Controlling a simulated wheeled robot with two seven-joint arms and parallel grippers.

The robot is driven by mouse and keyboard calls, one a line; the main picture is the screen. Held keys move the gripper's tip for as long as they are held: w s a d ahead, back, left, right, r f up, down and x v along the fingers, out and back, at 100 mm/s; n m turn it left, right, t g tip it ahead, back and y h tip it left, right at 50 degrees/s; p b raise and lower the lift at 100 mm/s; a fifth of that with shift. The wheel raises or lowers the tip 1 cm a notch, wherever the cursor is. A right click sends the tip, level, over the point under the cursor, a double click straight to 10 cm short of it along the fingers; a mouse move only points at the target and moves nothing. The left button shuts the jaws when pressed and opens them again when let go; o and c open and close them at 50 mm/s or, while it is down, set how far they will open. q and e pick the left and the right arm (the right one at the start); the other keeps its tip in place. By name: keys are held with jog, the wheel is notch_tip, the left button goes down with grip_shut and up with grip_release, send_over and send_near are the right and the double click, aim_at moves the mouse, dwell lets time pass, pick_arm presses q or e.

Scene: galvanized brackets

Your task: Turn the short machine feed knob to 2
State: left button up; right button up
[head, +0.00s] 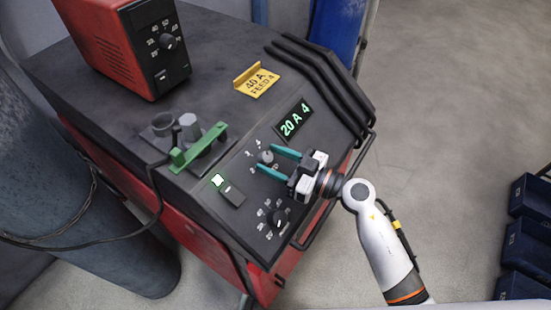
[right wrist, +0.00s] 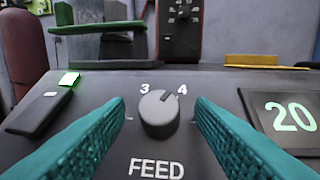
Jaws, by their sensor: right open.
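The feed knob (head: 266,157) is a small round grey knob on the sloped black panel of the large red and black machine (head: 187,213). In the right wrist view the knob (right wrist: 158,115) stands above the word FEED, and its mark points up and right toward the 4. The numerals 3 and 4 show there; a 2 is not readable. The green display (head: 292,120) reads 20 A 4. My right gripper (head: 268,159) is open, its teal fingers on either side of the knob with a gap at each side. My left gripper is out of view.
A green-handled clamp (head: 198,149), a yellow sign (head: 256,80) and a smaller red box with a dial (head: 125,45) are on the machine's top. Black handles line its right edge.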

jog(key=c, duration=1)
